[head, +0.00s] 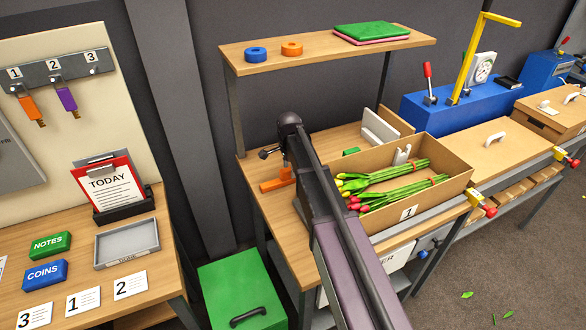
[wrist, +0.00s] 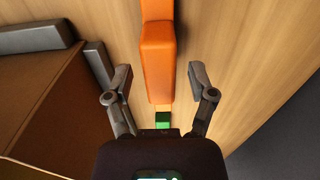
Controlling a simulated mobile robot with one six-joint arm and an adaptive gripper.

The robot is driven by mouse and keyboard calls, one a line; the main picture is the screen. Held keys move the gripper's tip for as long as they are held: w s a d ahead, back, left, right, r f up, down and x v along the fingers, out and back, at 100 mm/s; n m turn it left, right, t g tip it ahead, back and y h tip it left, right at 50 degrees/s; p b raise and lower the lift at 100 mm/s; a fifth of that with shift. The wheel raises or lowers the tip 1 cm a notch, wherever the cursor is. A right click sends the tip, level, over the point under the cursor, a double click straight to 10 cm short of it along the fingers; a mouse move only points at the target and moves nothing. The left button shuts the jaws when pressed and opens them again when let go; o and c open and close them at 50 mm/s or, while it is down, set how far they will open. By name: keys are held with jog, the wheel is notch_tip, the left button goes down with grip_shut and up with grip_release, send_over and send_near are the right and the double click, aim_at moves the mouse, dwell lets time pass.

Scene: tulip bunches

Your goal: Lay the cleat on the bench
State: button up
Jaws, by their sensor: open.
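The orange piece (head: 277,182), which I take to be the cleat, lies on the wooden bench (head: 262,205) left of the cardboard box. It has a long flat part and a thicker block. In the wrist view the orange piece (wrist: 158,60) runs between the two fingers of my gripper (wrist: 160,76). The fingers are spread, with a clear gap on both sides of it. In the head view my gripper (head: 274,156) is just above the orange piece, partly hidden by my arm.
The cardboard box (head: 447,188) with tulip bunches stands right of my arm; its brown side (wrist: 45,100) is left in the wrist view. A shelf (head: 340,50) with rolls is above. A small green block (wrist: 162,119) lies near the orange piece.

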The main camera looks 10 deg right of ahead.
aim_at(290, 169)
notch_tip(290, 169, up, 12)
jog(key=p, duration=1.1)
jog(key=shift+p, duration=0.4)
dwell(0.3)
jog(key=shift+s, duration=0.1)
jog(key=s+d+n, duration=0.4)
jog(key=s+n, duration=0.3)
jog(key=s, duration=0.5)
jog(key=s+d+n, duration=0.4)
jog(key=s+n, duration=0.3)
jog(key=s, duration=0.6)
jog(key=shift+s+d, duration=0.15)
jog(key=shift+f+b, duration=0.55)
